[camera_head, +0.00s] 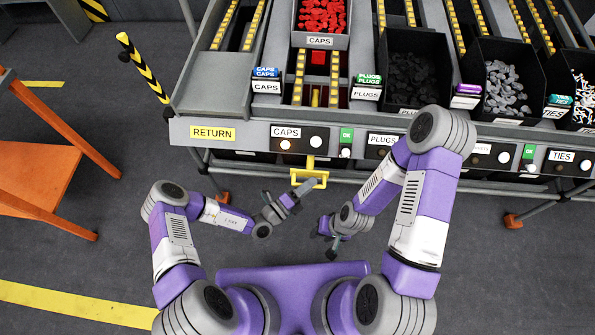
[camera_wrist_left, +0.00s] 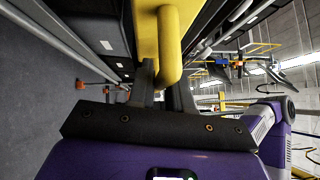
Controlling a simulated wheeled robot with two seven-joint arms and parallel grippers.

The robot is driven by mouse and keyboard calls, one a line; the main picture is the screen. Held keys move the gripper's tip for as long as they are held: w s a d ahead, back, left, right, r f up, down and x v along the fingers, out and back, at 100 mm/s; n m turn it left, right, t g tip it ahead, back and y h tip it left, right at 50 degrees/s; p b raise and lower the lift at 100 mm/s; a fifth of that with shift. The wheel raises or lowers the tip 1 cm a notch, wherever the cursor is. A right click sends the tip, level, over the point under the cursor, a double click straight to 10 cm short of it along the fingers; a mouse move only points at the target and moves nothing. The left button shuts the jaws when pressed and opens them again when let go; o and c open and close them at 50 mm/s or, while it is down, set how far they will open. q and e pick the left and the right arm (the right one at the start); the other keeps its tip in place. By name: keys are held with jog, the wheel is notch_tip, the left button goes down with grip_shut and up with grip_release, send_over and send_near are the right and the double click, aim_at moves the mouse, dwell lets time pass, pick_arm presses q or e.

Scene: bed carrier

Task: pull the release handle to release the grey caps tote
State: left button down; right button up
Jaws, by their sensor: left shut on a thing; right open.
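The grey caps tote (camera_head: 318,41), with red caps in it, sits in the caps lane, above the panel labelled CAPS. The yellow release handle (camera_head: 321,175) hangs below that panel. My left gripper (camera_head: 303,189) is at the handle's lower bar and shut on it. In the left wrist view the yellow handle (camera_wrist_left: 168,45) runs down between the fingers (camera_wrist_left: 160,97), which partly hide behind the dark gripper body. My right gripper (camera_head: 325,238) is open and empty, lower and a little to the right, clear of the rack.
A black plugs bin (camera_head: 448,75) and a bin of grey parts (camera_head: 540,75) stand right of the caps lane. An orange table (camera_head: 35,175) stands at left. Floor between is clear.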

pick_arm(q)
jog(key=shift+s+f, duration=0.1)
jog(key=shift+s, duration=0.05)
jog(key=c, duration=1.1)
grip_release()
jog(key=shift+c, duration=0.2)
jog(key=shift+a, duration=0.1)
jog(key=r+p+v, duration=0.1)
jog(key=v, duration=0.6)
jog(key=shift+s+a+f, duration=0.2)
jog(key=shift+f, duration=0.3)
